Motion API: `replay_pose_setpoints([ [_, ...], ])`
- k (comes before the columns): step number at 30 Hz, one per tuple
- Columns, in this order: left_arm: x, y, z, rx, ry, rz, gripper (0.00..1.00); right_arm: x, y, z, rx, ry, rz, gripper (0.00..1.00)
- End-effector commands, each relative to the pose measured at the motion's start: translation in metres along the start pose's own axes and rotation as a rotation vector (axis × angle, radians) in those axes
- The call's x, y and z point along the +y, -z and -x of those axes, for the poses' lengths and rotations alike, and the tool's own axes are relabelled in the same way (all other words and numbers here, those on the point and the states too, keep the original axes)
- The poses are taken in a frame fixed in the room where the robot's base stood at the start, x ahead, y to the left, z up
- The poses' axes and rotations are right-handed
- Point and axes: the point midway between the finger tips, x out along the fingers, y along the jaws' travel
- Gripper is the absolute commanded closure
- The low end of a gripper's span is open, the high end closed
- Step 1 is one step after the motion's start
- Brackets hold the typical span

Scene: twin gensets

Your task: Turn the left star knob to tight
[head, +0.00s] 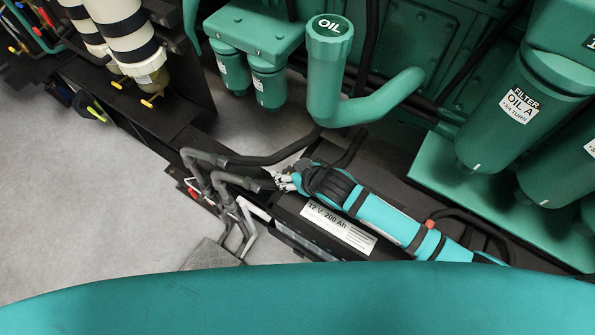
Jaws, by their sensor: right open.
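My right gripper (284,182) is at the middle of the head view, at the end of a teal and black arm that reaches in from the lower right. Its pale fingers are small here and point left, over the near end of the battery (340,231) labelled 12 V 200 Ah. The gripper is open. A small dark shape sits right beside its fingers, but I cannot tell whether it is a star knob or part of the gripper. No star knob shows clearly in this view. My left gripper is not in view.
Bent grey pipes (215,175) stand just left of the gripper. A green OIL filler (328,70) with a thick spout rises above it. Green oil filters (512,120) hang at the right. Striped cylinders (125,35) stand at the upper left. Grey floor (70,200) is clear at left.

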Motion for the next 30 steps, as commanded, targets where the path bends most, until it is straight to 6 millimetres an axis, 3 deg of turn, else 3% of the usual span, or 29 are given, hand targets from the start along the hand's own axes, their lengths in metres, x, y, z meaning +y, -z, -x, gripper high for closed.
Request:
replay_pose_setpoints([
  [18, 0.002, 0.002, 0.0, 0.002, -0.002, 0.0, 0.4, 0.0, -0.001, 0.106, 0.0, 0.0, 0.0, 0.4],
  [30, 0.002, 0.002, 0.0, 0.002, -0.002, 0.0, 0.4, 0.0, 0.0, 0.116, -0.001, 0.0, -0.001, 0.4],
])
